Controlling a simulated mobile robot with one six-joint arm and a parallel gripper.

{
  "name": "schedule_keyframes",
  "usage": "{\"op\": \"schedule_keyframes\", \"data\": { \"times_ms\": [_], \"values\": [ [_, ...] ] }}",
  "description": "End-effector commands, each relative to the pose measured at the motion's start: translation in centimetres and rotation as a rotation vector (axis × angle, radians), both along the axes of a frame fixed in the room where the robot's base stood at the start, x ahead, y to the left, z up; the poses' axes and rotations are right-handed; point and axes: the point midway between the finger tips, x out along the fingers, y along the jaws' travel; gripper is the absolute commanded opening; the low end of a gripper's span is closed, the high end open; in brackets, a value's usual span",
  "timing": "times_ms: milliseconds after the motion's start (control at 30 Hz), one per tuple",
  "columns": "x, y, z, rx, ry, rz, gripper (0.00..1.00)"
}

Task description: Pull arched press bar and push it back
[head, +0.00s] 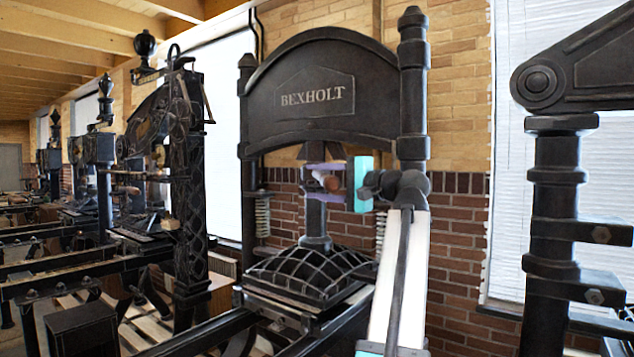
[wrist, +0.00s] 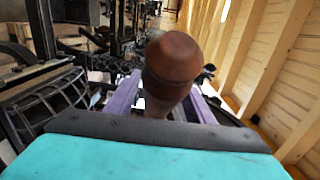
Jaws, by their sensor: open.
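The arched press (head: 300,95), black and lettered BEXHOLT, stands in the middle of the head view. The wooden end knob of its bar (head: 331,184) shows in front of the central column, below the arch. The knob (wrist: 172,58) looms large and reddish-brown in the wrist view. My gripper (head: 315,181) has two purple fingers, one above and one below the knob in the head view. In the wrist view my gripper (wrist: 166,85) is open, with a finger on each side of the knob. The rest of the bar is mostly hidden behind the knob and fingers.
The press's ribbed platen (head: 310,270) lies below my gripper. Another black press (head: 553,200) stands close on the right, and several more (head: 180,150) line the left. A brick wall (head: 455,230) is behind. My own arm crosses in front of the press's right post.

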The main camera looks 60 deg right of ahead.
Motion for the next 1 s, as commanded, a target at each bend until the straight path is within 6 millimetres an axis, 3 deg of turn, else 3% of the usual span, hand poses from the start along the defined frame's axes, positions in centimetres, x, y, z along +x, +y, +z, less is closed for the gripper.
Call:
{"op": "schedule_keyframes", "data": {
  "times_ms": [400,700,1000],
  "values": [
    [0.39,-0.11,-0.03,0.0,0.0,-0.002,0.48],
    [0.39,-0.1,-0.03,0.0,0.0,-0.001,0.0],
    [0.65,0.11,-0.03,0.0,0.0,-0.005,0.0]
  ]
}}
